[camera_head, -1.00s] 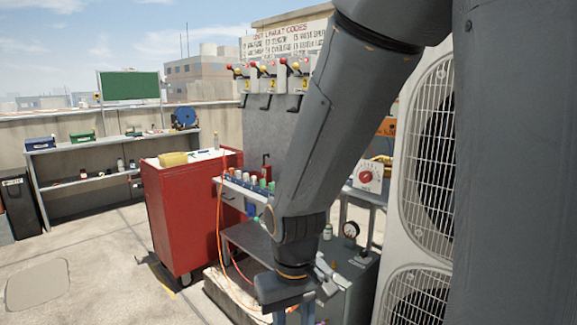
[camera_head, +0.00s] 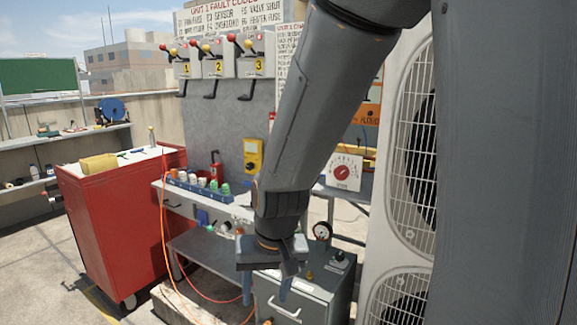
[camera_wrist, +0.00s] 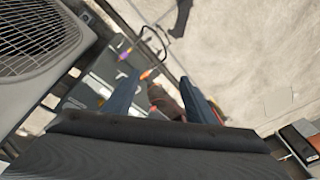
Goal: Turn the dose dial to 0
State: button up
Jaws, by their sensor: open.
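The dose dial (camera_head: 341,173) is a red round knob on a white panel with a marked scale above it. It sits on a stand right of my arm in the head view. Its pointer setting is too small to read. My gripper (camera_head: 266,295) hangs pointing down, lower and to the left of the dial, apart from it. In the wrist view my gripper (camera_wrist: 160,92) has its two dark fingers spread with nothing held between them. I cannot make out the dial in the wrist view.
A grey box with a gauge (camera_head: 322,231) stands below the dial. A bench with several bottles (camera_head: 212,184) and a red cabinet (camera_head: 110,210) are at left. A condenser unit (camera_head: 388,200) stands close at right. Orange hoses hang left of my gripper.

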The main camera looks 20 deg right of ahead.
jog(key=w+r+m+t+h+b, duration=0.1)
jog(key=w+r+m+t+b, duration=0.2)
jog(key=w, duration=0.6)
jog(key=w+r+m+t+b, duration=0.1)
jog(key=w+m+t, duration=0.2)
jog(key=w+m, duration=0.4)
jog(key=w+r+m+t+h+b, duration=0.1)
jog(key=w+r+m+t+b, duration=0.15)
jog(key=w, duration=0.75)
jog(key=w+d+r+m+h+b, duration=0.3)
jog(key=d+m+h, duration=0.3)
jog(key=d+m, duration=0.3)
jog(key=w+d+r+m+h+b, duration=0.4)
jog(key=d+m+h, duration=0.3)
jog(key=m, duration=0.7)
jog(key=shift+w+d+r+g+h, duration=0.3)
jog(key=shift+w+d+r+g, duration=0.2)
jog(key=shift+d+r, duration=0.4)
jog(key=c, duration=1)
